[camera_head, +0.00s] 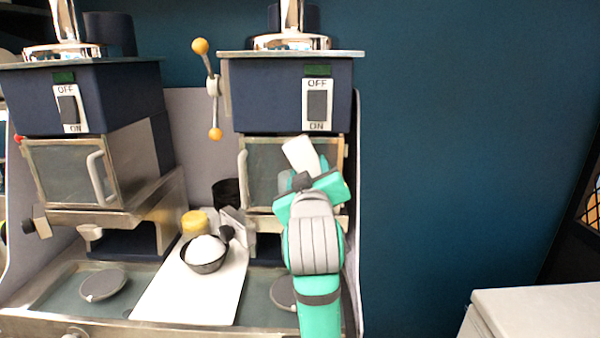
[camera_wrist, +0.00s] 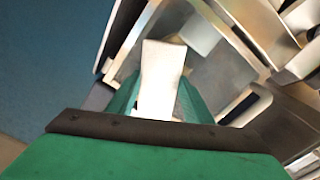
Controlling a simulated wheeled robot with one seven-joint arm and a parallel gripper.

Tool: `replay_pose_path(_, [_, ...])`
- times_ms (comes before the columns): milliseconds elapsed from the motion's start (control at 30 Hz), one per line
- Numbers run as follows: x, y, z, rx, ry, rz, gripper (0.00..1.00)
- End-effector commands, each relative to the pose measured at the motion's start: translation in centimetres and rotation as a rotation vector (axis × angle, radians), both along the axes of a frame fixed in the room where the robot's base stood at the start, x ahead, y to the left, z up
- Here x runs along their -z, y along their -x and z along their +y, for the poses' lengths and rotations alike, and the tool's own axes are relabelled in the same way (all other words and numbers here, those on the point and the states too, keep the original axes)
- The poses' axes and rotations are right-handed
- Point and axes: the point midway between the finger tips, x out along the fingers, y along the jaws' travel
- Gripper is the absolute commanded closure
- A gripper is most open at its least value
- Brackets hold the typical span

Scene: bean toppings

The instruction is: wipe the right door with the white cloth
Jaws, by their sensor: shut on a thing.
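The right door (camera_head: 270,165) is a glass panel in a metal frame on the right machine, with a vertical handle (camera_head: 243,178) at its left. It also shows in the wrist view (camera_wrist: 215,75). The white cloth (camera_head: 301,155) is in front of the door's right part. My gripper (camera_head: 312,178) is shut on the cloth, which sticks up from between the fingers in the wrist view (camera_wrist: 160,80). My arm hides the door's lower right. I cannot tell whether the cloth touches the glass.
A left machine has a similar door (camera_head: 68,170). A white board (camera_head: 192,290) between the machines bears a dark bowl of white stuff (camera_head: 205,252) and a yellow-lidded jar (camera_head: 195,223). A lever with orange knobs (camera_head: 208,88) stands left of the right machine.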

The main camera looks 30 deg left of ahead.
Motion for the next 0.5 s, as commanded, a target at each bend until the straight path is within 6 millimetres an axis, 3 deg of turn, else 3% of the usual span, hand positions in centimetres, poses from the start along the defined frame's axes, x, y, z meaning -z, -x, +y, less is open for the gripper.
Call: replay_pose_path(500, [0.0, -1.4, -2.4, 0.004, 0.001, 0.000, 0.80])
